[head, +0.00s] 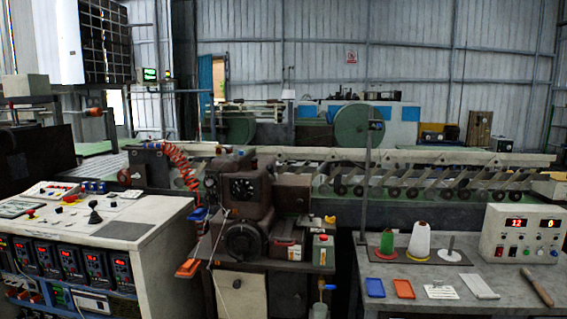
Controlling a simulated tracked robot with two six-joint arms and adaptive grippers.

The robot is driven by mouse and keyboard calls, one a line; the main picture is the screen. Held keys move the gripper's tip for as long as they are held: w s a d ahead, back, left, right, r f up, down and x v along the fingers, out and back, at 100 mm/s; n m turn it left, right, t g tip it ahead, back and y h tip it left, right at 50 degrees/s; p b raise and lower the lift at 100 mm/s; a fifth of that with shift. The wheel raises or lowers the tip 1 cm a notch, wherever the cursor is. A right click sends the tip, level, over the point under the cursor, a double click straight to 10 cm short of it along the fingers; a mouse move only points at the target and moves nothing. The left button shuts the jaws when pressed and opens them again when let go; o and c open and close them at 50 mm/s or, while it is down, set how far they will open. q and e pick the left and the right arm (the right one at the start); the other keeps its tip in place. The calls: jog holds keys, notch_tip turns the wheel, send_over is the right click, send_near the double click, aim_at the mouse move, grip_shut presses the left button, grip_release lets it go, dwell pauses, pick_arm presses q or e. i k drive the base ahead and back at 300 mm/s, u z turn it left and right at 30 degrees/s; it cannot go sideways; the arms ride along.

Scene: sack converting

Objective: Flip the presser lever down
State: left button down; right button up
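A dark brown machine (245,195) with a motor-like round housing stands on a cabinet in the middle of the head view. An orange handle-like part (188,268) sticks out at its lower left, and a small yellow part (330,219) shows at its right. I cannot tell which part of it, if any, is the presser lever, nor whether a lever is up or down. Neither of my grippers shows in this view.
A control console (110,228) stands at the left. At the right, a grey table (450,302) holds thread cones (420,240), blue (375,288) and orange (403,289) trays and a display box (523,234). A long conveyor (440,206) runs behind. A dark gap separates machine and table.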

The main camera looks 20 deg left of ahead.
aim_at(274, 177)
jog(key=u, duration=0.25)
jog(key=i, duration=1.1)
jog(key=z, duration=0.15)
